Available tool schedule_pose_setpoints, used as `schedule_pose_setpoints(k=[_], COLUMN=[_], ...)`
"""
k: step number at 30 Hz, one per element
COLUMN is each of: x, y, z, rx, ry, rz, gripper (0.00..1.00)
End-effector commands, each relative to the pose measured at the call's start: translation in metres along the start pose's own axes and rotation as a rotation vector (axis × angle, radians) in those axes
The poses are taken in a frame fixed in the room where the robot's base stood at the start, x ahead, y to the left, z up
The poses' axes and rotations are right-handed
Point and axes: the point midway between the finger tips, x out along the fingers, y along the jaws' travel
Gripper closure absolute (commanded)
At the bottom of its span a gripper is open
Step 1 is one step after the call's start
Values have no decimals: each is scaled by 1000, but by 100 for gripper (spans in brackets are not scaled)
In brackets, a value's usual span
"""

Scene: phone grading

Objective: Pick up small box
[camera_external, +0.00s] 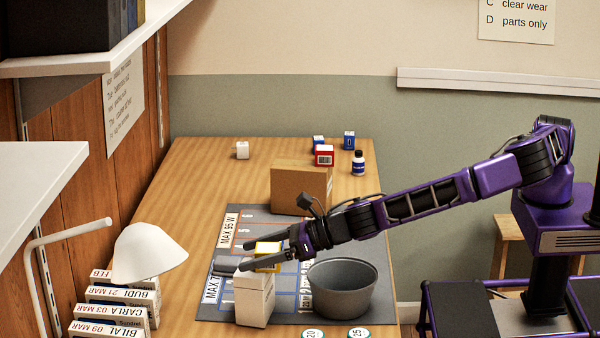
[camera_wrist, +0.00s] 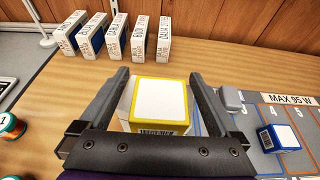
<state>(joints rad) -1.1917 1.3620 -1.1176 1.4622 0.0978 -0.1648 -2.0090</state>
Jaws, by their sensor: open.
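A small box (camera_wrist: 160,103) with a white top, yellow edges and a barcode sits between the open fingers of my gripper (camera_wrist: 158,76) in the wrist view. In the external view this yellow and white box (camera_external: 268,250) shows partly behind a finger of my gripper (camera_external: 241,255). A taller white box (camera_external: 254,299) stands just below it there. The yellow-edged box seems to rest on the white one, but the finger hides where they meet. My fingers lie along both sides of the yellow-edged box, and I see no clear grip on it.
A grey bowl (camera_external: 343,288) stands right of the white box on the marked mat (camera_external: 215,310). A brown carton (camera_external: 300,187) is behind. A white lamp (camera_external: 147,253) and upright labelled boxes (camera_external: 120,312) are at left. A blue box (camera_wrist: 279,138) lies on the mat.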

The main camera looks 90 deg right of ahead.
Motion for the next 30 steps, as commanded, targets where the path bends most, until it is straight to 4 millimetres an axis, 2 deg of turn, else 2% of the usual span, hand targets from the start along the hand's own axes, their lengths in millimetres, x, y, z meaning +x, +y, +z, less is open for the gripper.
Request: schedule_pose_setpoints(k=[8,24,30], x=[3,2,2], y=[0,0,0], z=[0,0,2], rx=[0,0,1], ry=[0,0,0], rz=[0,0,0], gripper=[3,100,100])
